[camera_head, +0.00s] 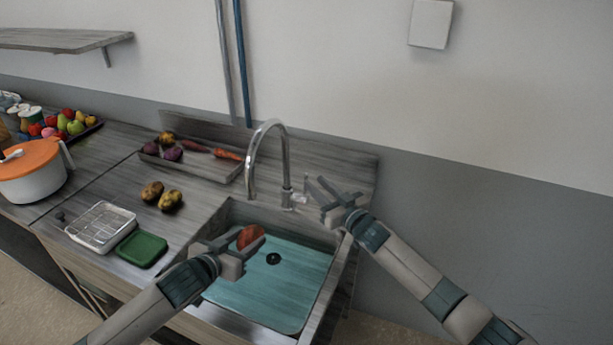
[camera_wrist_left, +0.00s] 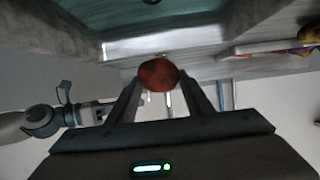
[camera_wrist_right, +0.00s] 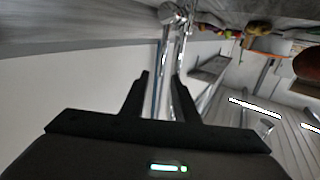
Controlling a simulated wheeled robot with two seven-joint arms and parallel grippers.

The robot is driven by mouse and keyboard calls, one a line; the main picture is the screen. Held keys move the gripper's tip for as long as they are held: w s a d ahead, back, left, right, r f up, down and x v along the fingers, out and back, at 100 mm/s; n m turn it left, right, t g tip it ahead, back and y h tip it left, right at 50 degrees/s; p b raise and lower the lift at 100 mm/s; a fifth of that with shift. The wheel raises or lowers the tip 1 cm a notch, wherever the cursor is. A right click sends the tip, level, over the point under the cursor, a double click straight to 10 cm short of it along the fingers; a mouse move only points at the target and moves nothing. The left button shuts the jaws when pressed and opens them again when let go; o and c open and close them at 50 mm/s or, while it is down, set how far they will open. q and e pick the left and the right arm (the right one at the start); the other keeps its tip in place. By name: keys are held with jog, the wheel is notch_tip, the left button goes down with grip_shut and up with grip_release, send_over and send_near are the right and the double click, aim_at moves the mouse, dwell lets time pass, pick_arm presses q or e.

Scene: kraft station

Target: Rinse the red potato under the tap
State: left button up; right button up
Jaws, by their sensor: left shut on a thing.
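The red potato (camera_head: 250,237) is held between the fingertips of my left gripper (camera_head: 242,250), above the left part of the sink (camera_head: 290,292). It also shows between the fingers in the left wrist view (camera_wrist_left: 158,75). The chrome tap (camera_head: 285,165) stands behind the sink, its curved spout (camera_head: 249,180) ending behind and above the potato. I see no water running from it. My right gripper (camera_head: 316,197) is beside the tap's handle (camera_head: 299,197), fingers apart. In the right wrist view the tap (camera_wrist_right: 172,15) shows beyond the fingertips; I cannot tell whether they touch it.
Left of the sink are two brownish potatoes (camera_head: 162,196), a wire-racked tray (camera_head: 101,226) and a green tray (camera_head: 142,249). A vegetable crate (camera_head: 218,168) stands behind. A white pot with an orange lid (camera_head: 30,158) is at far left. The basin's right part is clear.

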jog(key=shift+x, duration=3.1)
grip_shut()
